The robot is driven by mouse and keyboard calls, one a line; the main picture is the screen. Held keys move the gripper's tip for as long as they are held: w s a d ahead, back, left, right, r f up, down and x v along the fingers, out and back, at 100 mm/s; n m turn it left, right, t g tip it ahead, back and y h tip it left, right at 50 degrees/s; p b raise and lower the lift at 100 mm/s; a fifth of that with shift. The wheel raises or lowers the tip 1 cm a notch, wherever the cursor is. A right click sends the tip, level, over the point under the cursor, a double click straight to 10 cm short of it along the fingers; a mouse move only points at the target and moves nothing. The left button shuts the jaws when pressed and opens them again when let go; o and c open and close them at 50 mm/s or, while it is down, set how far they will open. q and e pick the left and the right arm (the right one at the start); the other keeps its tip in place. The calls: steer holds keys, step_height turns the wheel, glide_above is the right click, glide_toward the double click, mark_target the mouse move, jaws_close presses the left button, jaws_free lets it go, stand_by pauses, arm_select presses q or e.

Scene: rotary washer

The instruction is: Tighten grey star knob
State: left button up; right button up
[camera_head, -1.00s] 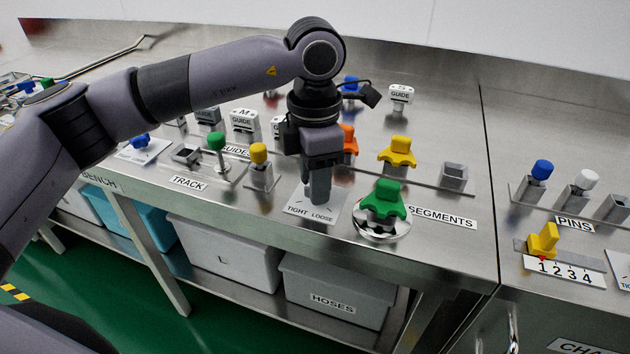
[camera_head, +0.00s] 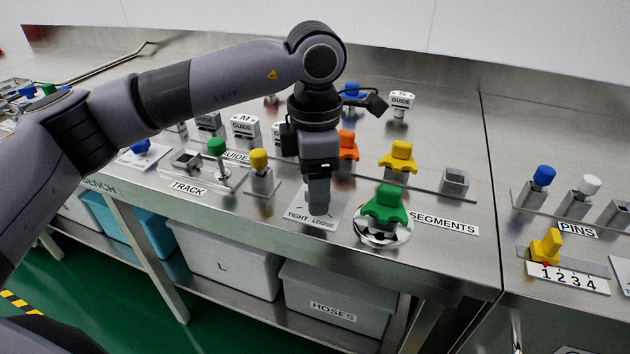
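My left gripper (camera_head: 319,206) points straight down over the white plate marked TIGHT LOOSE (camera_head: 299,213) near the front of the bench. Its fingers line up from this view, so the gap between them does not show. The grey star knob cannot be made out; the gripper covers the middle of the plate, where a knob may be hidden. I cannot tell whether the fingers hold anything. My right gripper is not in view.
A green star knob (camera_head: 385,205) on a round metal base stands close to the right of the gripper. A yellow piece (camera_head: 398,156), an orange piece (camera_head: 348,145) and a yellow-topped peg (camera_head: 259,160) stand nearby. The bench's front edge is close.

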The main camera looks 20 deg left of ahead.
arm_select(q)
steer(key=shift+r, duration=3.55)
